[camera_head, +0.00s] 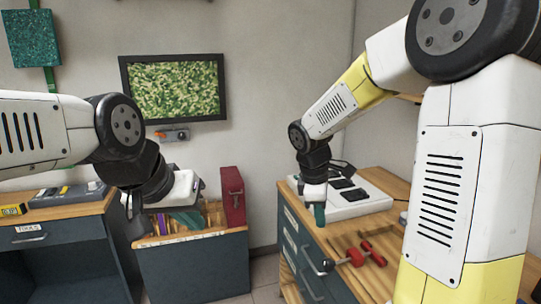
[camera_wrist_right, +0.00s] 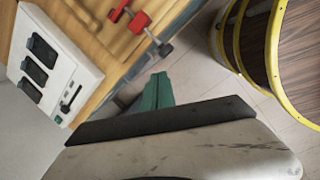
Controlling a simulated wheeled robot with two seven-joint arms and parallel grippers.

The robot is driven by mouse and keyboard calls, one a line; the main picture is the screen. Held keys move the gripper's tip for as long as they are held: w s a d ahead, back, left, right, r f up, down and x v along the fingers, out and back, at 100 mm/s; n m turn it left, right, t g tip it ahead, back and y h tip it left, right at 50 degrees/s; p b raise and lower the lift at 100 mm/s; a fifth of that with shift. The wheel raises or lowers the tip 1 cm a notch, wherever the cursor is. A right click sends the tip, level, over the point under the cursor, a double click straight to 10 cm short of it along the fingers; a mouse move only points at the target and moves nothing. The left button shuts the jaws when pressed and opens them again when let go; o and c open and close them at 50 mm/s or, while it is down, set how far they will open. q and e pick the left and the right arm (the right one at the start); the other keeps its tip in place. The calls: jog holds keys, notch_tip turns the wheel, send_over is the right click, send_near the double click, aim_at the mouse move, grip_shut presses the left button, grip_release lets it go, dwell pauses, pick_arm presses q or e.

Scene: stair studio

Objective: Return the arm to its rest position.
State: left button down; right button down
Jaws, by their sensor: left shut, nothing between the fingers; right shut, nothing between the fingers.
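My right arm comes in from the right in the head view and bends down. Its gripper (camera_head: 319,215) points downward by the near left end of the white device on the right cabinet. In the right wrist view the teal fingers (camera_wrist_right: 157,92) are together and hold nothing, with floor and the cabinet edge behind them. My left arm comes in from the left. Its gripper (camera_head: 187,218) has teal fingers, shut and empty, in front of the middle cabinet's top. Part of the left gripper is hidden by its own wrist.
The right cabinet (camera_head: 313,263) carries a white device with dark pads (camera_head: 375,199) and a red tool (camera_head: 372,254). A red box (camera_head: 232,196) stands on the middle cabinet (camera_head: 200,268). A yellow-rimmed barrel (camera_wrist_right: 283,50) shows in the wrist view, with tiled floor (camera_wrist_right: 190,65) between.

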jog(key=s+r+m+t+y, duration=0.2)
jog(key=s+r+m, duration=0.3)
jog(key=s+m, duration=0.2)
jog(key=s+d+r+m+t+y, duration=0.1)
jog(key=s+r+m+t+y, duration=0.1)
jog(key=s+r+m, duration=0.4)
jog(key=s+m, duration=0.1)
jog(key=s, duration=0.2)
jog(key=shift+s+t, duration=0.3)
jog(key=shift+s, duration=0.1)
jog(key=shift+d, duration=0.1)
